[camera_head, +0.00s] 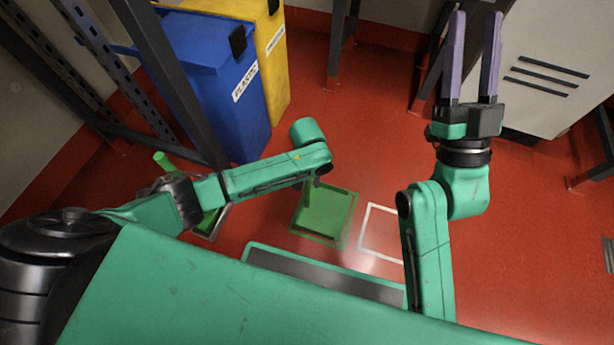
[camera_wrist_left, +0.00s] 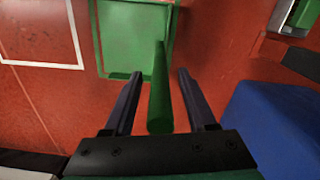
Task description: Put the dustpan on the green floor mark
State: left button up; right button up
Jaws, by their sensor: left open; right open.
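The green dustpan (camera_head: 325,210) lies flat on the red floor within the green floor mark (camera_head: 350,232), whose border shows around it. In the left wrist view the dustpan (camera_wrist_left: 135,35) has its round green handle (camera_wrist_left: 160,95) rising towards the camera. My left gripper (camera_wrist_left: 159,73) is open, with the handle between its fingers and gaps visible on both sides. In the head view my left forearm hides this gripper and most of the handle. My right gripper (camera_head: 475,18) is open and empty, raised at the upper right, away from the dustpan.
A white floor outline (camera_head: 366,232) lies right of the dustpan. The blue bin (camera_head: 215,75) and yellow bin (camera_head: 272,60) stand behind my left arm. Another green object (camera_head: 208,221) lies left, partly hidden. A grey cabinet (camera_head: 560,60) stands at the upper right.

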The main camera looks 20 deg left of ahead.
pick_arm(q)
jog(key=shift+r, duration=0.15)
pick_arm(e)
jog(key=shift+r, duration=0.1)
pick_arm(q)
jog(key=shift+r, duration=0.15)
pick_arm(e)
notch_tip(320, 180, down, 24)
jog(key=a+m+g+h+p, duration=0.2)
jog(key=a+g+h+p, duration=0.1)
jog(key=g, duration=0.5)
pick_arm(q)
notch_tip(320, 180, up, 6)
jog(key=shift+f+p, duration=0.2)
jog(key=shift+p, duration=0.15)
notch_tip(320, 180, up, 4)
jog(key=shift+r+p, duration=0.1)
jog(key=shift+p, duration=1.1)
jog(key=shift+r+p, duration=0.4)
jog(key=shift+r, duration=0.5)
pick_arm(e)
jog(key=s+f+g, duration=0.6)
jog(key=s+f, duration=0.4)
jog(key=f, duration=0.2)
jog(key=shift+s+a+h, duration=0.4)
